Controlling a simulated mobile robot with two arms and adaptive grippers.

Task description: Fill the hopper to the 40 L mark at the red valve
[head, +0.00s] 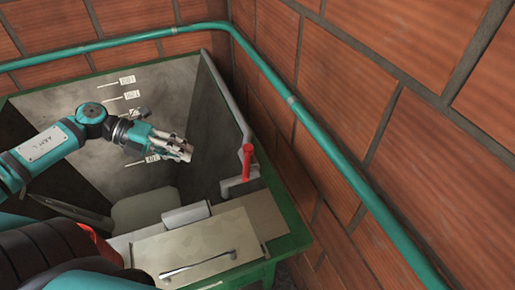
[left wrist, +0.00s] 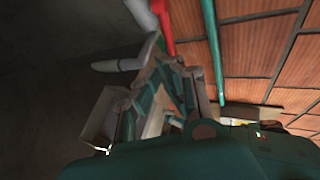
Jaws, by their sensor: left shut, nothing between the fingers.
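The hopper (head: 85,108) is a grey open bin with a green rim, below and around my left arm. White level marks with small labels run down its back wall; the upper one (head: 127,80) and a lower one (head: 152,158) show, but I cannot read the figures surely. The red valve (head: 247,162) is a lever on a grey pipe at the hopper's right side; it also shows at the top of the left wrist view (left wrist: 162,22). My left gripper (head: 187,151) is shut and empty over the hopper, left of the valve and apart from it. I cannot make out a water level.
A grey pipe (head: 222,90) runs down to the valve, with a spout (head: 238,186) below it. A teal pipe (head: 345,165) follows the brick walls (head: 420,130) behind and right. A flat beige lid (head: 210,248) with a bar handle lies at the front.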

